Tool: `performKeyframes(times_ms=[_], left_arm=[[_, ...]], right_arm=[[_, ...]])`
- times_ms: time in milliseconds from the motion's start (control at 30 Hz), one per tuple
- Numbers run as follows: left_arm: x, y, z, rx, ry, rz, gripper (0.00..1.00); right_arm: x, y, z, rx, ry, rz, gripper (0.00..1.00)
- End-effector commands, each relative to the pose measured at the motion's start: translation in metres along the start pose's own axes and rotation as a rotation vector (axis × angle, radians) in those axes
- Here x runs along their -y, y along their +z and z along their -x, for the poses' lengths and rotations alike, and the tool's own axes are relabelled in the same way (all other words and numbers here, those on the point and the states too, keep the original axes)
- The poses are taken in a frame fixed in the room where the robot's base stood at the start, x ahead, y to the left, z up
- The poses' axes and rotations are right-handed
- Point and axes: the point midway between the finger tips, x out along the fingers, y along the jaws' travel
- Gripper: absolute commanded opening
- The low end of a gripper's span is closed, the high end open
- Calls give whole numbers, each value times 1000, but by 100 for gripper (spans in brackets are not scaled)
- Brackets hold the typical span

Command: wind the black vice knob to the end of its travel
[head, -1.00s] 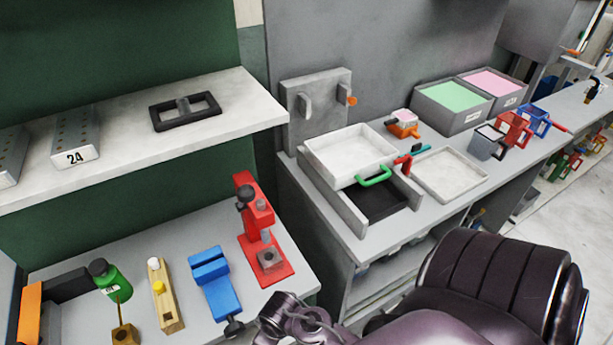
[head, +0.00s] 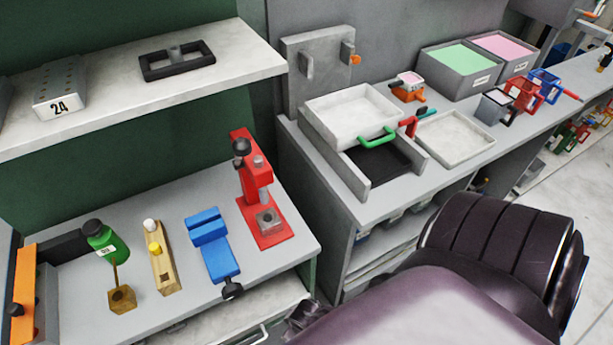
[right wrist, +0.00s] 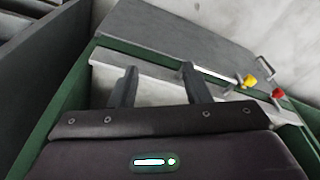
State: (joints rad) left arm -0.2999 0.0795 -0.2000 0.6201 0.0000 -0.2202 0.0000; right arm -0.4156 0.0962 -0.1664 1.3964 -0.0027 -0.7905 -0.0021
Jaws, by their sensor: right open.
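The blue vice (head: 212,243) stands on the lower grey bench, between a wooden block and a red press. Its black knob (head: 232,291) is at the near end, by the bench's front edge. Nothing touches the knob. My right arm fills the lower right of the head view, and a dark end part of it shows at the bottom edge, right of the knob and apart from it. In the right wrist view my right gripper (right wrist: 157,82) is open, with its two dark fingers apart and nothing between them. The vice is not recognisable there. My left gripper is not in view.
The red press (head: 262,205) stands just right of the vice. The wooden block (head: 162,262), a green bottle (head: 105,245) and an orange piece (head: 24,290) stand to its left. A shelf (head: 115,110) overhangs behind. The wrist view shows yellow (right wrist: 249,81) and red (right wrist: 278,93) knobs.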

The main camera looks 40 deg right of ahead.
Motion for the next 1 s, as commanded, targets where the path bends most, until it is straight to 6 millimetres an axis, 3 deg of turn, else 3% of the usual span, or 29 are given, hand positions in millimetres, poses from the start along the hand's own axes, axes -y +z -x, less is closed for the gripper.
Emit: performKeyframes(times_ms=[100,300,1000], left_arm=[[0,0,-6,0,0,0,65],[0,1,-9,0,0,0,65],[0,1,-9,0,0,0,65]], right_arm=[[1,13,-18,7,0,0,44],[1,26,-33,12,0,0,44],[1,30,-37,14,0,0,44]])
